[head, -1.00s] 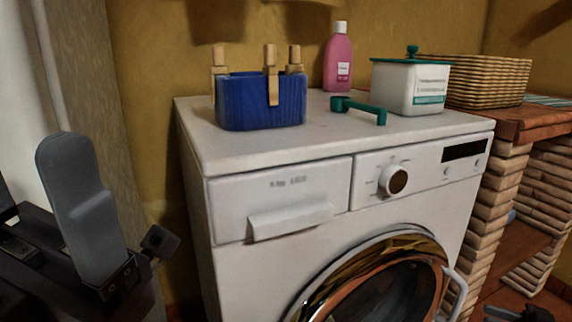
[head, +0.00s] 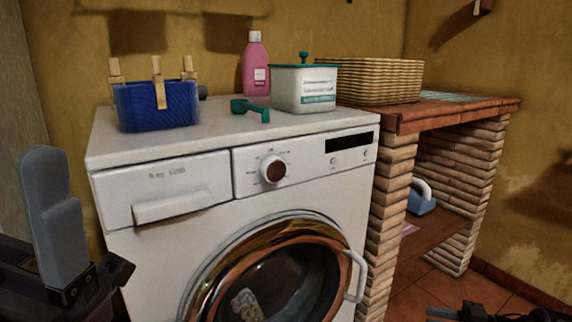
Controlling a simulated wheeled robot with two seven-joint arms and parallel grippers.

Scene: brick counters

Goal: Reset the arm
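My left gripper (head: 54,222) is at the lower left of the head view, in front of the washing machine's left side. One broad grey finger points up from its dark mount. The other finger cannot be made out, so its opening is unclear. Nothing shows held in it. My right gripper (head: 488,313) shows only as dark parts at the bottom right edge, low over the tiled floor. Its fingers cannot be read clearly. Both are apart from the things on the machine.
The white washing machine (head: 205,230) has its round door shut. On top are a blue basket with clothespins (head: 158,107), a pink bottle (head: 255,65), a teal scoop (head: 250,110) and a white box (head: 305,90). A wicker basket (head: 375,82) sits on the brick counter (head: 450,112). A blue-and-white object (head: 421,200) is on its shelf.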

